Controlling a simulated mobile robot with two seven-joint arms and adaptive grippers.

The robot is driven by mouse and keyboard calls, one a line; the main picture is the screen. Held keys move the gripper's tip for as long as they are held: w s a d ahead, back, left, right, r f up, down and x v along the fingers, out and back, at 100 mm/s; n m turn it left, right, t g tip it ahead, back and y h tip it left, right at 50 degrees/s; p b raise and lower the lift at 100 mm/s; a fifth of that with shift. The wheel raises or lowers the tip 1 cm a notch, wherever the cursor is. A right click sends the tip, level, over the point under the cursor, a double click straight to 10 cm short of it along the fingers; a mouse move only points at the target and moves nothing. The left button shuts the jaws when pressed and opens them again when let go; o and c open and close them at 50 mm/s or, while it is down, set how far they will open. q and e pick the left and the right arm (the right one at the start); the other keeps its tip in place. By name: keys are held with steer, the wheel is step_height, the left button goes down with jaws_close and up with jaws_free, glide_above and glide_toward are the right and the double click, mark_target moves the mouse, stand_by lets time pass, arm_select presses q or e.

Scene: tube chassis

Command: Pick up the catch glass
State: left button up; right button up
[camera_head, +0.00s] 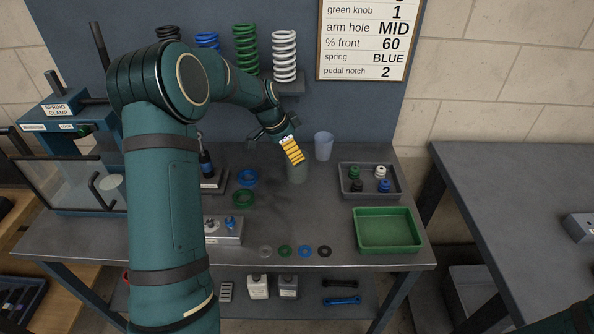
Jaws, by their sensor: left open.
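A pale bluish cup (323,146) stands upright near the back. My right gripper is out of view; only part of my right arm shows at the lower right.
A dark tray (354,194) with several small knobs and an empty green tray (388,244) lie right of the cups. Coil springs (284,56) stand on a back shelf. Small discs lie along the front.

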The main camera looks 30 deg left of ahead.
arm_select(q)
steer(key=b+x, duration=0.1)
steer(key=x, duration=0.4)
steer(key=shift+a+f, duration=0.1)
steer(key=shift+f, duration=0.25)
steer(key=shift+s, duration=0.1)
steer(key=c, duration=1.2)
